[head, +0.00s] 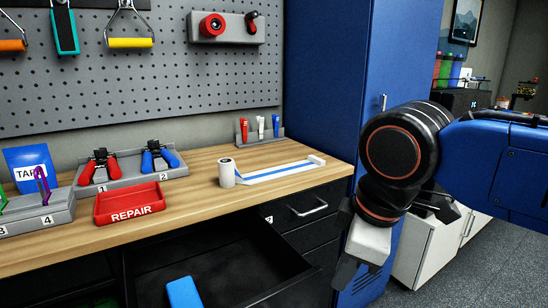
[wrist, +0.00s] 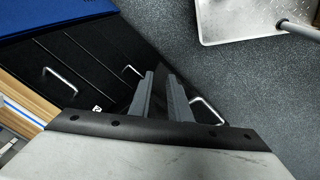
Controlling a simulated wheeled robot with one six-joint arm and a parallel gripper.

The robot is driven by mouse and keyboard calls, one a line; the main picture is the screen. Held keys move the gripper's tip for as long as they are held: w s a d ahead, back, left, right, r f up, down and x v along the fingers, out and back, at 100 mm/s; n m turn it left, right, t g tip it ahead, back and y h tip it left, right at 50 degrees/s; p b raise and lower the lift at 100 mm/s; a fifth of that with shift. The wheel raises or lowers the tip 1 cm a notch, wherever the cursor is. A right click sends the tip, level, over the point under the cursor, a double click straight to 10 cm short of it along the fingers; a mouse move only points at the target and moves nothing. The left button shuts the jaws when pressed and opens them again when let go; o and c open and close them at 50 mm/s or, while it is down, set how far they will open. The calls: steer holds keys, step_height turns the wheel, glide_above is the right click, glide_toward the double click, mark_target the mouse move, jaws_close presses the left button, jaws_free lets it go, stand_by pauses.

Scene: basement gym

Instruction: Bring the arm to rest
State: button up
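My arm hangs at the right of the head view, in front of the blue cabinet (head: 325,85). My gripper (head: 350,278) points down beside the right end of the workbench (head: 215,200), clear of it. In the wrist view, my gripper (wrist: 160,76) shows two grey fingers with a narrow dark gap between them. Nothing is held in it.
A bench drawer (head: 210,265) stands open with a blue item (head: 184,293) inside. A red REPAIR tray (head: 129,204), a plier rack (head: 132,178) and a white roll (head: 227,173) sit on the bench. A metal plate (wrist: 245,18) lies over the grey floor, which has free room.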

steer(key=d+f+m+t+h, duration=0.1)
steer(key=d+f+m+t, duration=0.1)
steer(key=d+f+m, duration=1.1)
steer(key=d+f, duration=0.1)
steer(key=d, duration=0.3)
